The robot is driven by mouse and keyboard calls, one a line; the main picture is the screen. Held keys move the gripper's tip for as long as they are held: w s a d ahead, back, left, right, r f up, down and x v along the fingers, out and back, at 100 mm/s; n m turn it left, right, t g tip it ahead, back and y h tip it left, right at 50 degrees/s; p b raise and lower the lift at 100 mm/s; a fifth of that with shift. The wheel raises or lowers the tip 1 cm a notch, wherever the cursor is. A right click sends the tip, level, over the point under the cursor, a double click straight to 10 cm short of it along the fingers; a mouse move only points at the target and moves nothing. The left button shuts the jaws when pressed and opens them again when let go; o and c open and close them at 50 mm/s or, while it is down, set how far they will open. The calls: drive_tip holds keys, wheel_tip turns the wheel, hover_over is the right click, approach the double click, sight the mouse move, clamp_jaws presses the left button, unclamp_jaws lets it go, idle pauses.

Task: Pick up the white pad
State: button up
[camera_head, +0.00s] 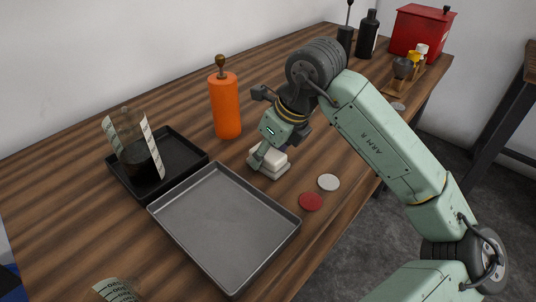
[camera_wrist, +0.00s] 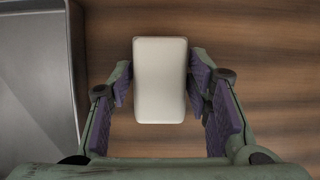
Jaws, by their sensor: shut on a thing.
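The white pad (camera_wrist: 160,80) is an off-white rounded block. In the wrist view it lies upright in the picture between the purple-lined fingers of my gripper (camera_wrist: 160,86), which are shut on its two sides. In the head view my gripper (camera_head: 265,153) reaches down to the white pad (camera_head: 271,157) on the wooden table, just beyond the grey tray's upper right edge. A second pale layer shows under the pad's top there; I cannot tell if it is a separate pad. My fingers partly hide the pad's left side.
A grey metal tray (camera_head: 188,207) lies close left of the pad. An orange grinder (camera_head: 226,108) stands behind it. A red disc (camera_head: 311,201) and a white disc (camera_head: 329,182) lie to the right. A red box (camera_head: 418,30) stands far back.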

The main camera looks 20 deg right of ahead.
sight(269, 153)
drive_tip(key=shift+r, duration=0.15)
drive_tip(key=shift+r, duration=0.2)
drive_tip(key=r+b, duration=0.2)
drive_tip(key=shift+s+r, duration=0.3)
drive_tip(key=s+b, duration=0.1)
drive_tip(key=s, duration=0.4)
drive_tip(key=s+r+b, duration=0.1)
drive_tip(key=s, duration=0.4)
drive_tip(key=s+b, duration=0.2)
drive_tip(key=s, duration=0.3)
drive_tip(key=shift+s+a+r, duration=0.2)
drive_tip(key=shift+a+r, duration=0.15)
drive_tip(key=o, duration=0.7)
drive_tip(key=c, duration=0.4)
